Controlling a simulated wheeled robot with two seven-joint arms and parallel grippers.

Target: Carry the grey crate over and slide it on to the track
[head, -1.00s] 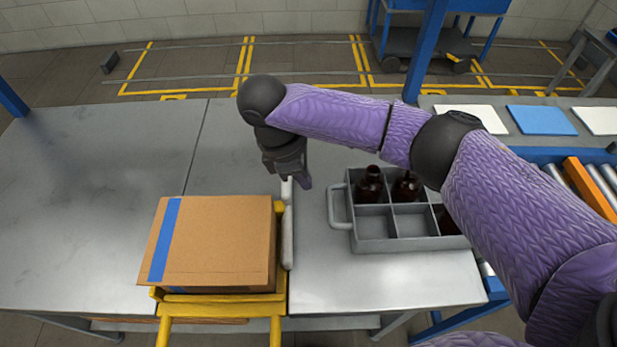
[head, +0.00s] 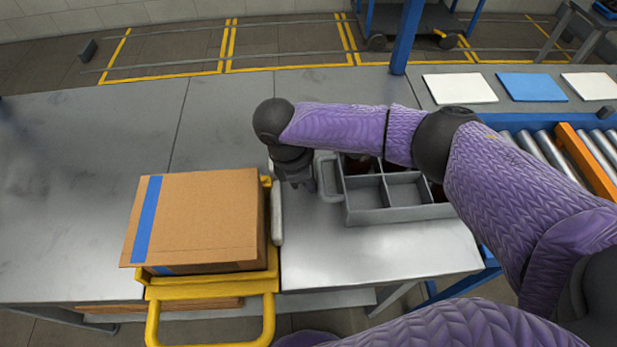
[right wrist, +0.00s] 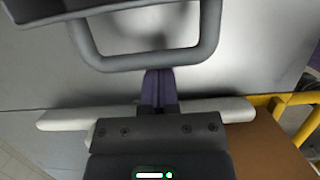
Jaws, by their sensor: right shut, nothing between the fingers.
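The grey crate (head: 372,216) stands on the metal table right of centre, with dark amber bottles (head: 358,165) in some compartments and empty front ones. My right arm hides part of it. Its loop handle (head: 325,180) is on its left side. My right gripper (head: 312,186) is shut and empty, pointing down beside the handle. In the right wrist view its fingertips (right wrist: 158,74) lie close to the handle bar (right wrist: 150,62); I cannot tell if they touch. The roller track (head: 530,142) with an orange bar is at the right. My left gripper is not in view.
A cardboard box (head: 200,222) with blue tape sits on a yellow frame (head: 210,286) left of the gripper, with a pale bar (head: 276,215) along its right side. White and blue panels (head: 532,87) lie at the back right. The left of the table is clear.

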